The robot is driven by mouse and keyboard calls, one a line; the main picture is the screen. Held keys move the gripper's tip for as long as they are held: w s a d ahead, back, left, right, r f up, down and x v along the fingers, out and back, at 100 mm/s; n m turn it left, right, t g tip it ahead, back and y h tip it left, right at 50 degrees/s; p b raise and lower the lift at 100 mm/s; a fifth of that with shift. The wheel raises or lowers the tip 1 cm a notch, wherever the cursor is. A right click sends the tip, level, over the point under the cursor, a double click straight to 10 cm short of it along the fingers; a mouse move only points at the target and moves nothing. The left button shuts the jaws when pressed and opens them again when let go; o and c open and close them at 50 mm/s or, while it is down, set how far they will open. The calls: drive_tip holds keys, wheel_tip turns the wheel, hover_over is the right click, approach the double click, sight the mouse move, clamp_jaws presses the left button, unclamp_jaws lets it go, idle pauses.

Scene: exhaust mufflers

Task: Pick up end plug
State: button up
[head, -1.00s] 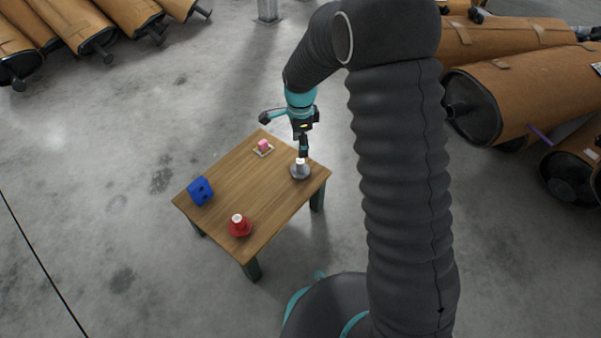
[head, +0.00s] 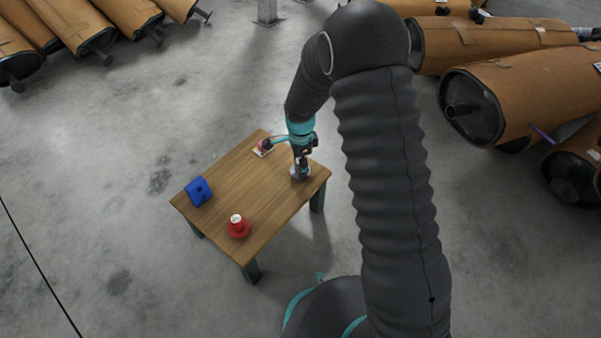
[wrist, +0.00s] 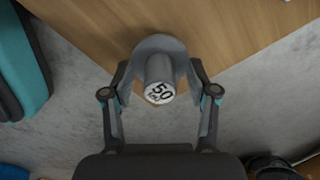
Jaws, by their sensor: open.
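A grey end plug with a round flange and a white top marked "50" stands upright near the table's right corner. It shows clearly in the wrist view (wrist: 161,68), and only in part below my gripper in the head view (head: 294,173). My gripper (wrist: 160,78) is open, with one finger on each side of the plug's stem. Gaps show between the fingers and the stem. In the head view my gripper (head: 302,168) is low over the plug and hides much of it.
The wooden table (head: 235,190) also holds a red flanged piece (head: 238,227), a blue block (head: 199,191) and a small pink-topped item (head: 264,147), partly hidden by my arm. The middle is clear. Wrapped mufflers (head: 530,90) lie beyond on the floor.

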clamp_jaws()
drive_tip(key=shift+r, duration=0.1)
